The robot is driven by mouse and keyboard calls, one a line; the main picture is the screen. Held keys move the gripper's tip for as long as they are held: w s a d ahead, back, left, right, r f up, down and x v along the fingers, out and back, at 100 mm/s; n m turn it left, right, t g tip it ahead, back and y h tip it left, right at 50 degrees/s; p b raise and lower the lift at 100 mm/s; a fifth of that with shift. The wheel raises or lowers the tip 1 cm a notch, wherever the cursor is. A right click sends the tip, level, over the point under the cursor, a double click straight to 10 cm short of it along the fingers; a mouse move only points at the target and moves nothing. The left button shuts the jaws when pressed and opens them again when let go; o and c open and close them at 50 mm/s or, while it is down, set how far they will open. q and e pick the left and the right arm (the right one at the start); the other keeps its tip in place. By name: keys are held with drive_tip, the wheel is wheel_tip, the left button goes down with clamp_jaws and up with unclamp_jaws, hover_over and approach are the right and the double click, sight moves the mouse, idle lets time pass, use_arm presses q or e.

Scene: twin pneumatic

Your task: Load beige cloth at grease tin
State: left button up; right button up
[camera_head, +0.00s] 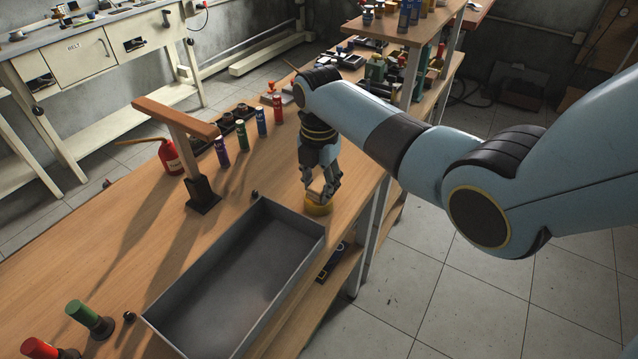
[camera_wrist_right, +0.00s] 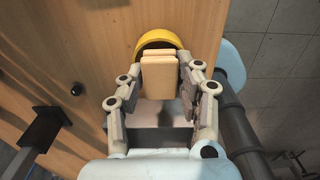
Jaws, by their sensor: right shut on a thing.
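The beige cloth (camera_wrist_right: 159,76) is a folded block between the fingers of my right gripper (camera_wrist_right: 160,92), which is shut on it. In the head view my right gripper (camera_head: 322,187) points down with the cloth (camera_head: 316,188) at its tips. The yellow grease tin (camera_head: 318,208) stands on the bench near its right edge, directly below the cloth; its yellow rim (camera_wrist_right: 155,38) also shows beyond the cloth in the wrist view. The cloth overlaps the tin's opening in view; I cannot tell how deep it sits. My left gripper is not in view.
A grey tray (camera_head: 312,240) lies on the wooden bench just in front of the tin. A wooden T-shaped stand (camera_head: 195,165), a red oil can (camera_head: 171,157) and several small coloured cylinders (camera_head: 241,135) stand to the left. Bare bench (camera_head: 120,240) lies left of the tray.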

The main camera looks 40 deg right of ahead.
sight(319, 184)
drive_tip(key=shift+f+b, duration=0.35)
drive_tip(key=shift+f, duration=0.15)
idle(0.3)
drive_tip(key=shift+s+f, duration=0.1)
drive_tip(key=shift+f, duration=0.05)
idle(1.3)
drive_tip(key=shift+p, duration=0.4)
wheel_tip(319, 184, up, 7)
drive_tip(key=p, duration=0.7)
drive_tip(key=shift+p, duration=0.3)
